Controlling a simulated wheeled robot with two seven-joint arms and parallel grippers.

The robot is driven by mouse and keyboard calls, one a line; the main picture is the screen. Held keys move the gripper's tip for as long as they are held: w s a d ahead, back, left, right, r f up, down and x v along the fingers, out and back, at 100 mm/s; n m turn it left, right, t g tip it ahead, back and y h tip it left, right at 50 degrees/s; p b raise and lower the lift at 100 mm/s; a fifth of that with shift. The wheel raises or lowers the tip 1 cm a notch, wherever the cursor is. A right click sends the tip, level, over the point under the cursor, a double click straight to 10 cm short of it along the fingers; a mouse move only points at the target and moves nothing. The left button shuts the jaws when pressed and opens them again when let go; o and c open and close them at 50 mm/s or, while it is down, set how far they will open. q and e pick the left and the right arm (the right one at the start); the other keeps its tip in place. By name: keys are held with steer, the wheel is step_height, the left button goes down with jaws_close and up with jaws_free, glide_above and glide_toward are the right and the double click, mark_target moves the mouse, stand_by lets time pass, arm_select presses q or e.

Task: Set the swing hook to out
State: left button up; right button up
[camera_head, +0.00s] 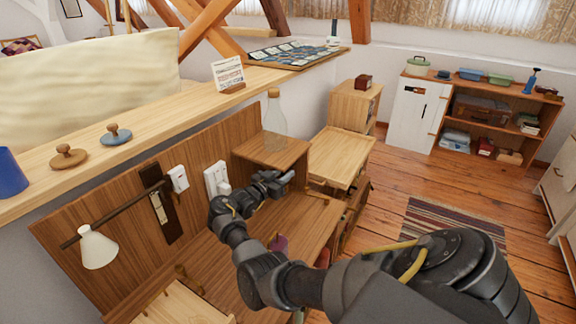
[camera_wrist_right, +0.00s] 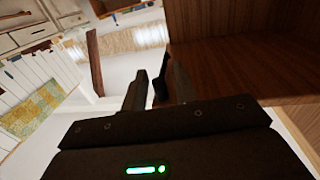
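My right gripper (camera_head: 288,176) reaches in beside the open-fronted wooden box (camera_head: 268,150) on the desk. In the right wrist view its two fingers (camera_wrist_right: 160,92) stand apart. A narrow dark piece (camera_wrist_right: 160,75) shows between them, closer to the right finger and beside the wooden box's edge. It may be the swing hook, but I cannot tell for sure or see which way it is set. I cannot tell whether the fingers touch it. In the head view my gripper and arm hide this spot. My left gripper is not in view.
A glass bottle (camera_head: 274,118) stands on the box. White switches (camera_head: 216,178) and a lamp (camera_head: 98,248) are on the wooden back panel. A ledge (camera_head: 150,125) runs above it.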

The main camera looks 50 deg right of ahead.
steer(key=a, duration=0.8)
steer(key=shift+s+b, duration=0.3)
steer(key=shift+b, duration=0.1)
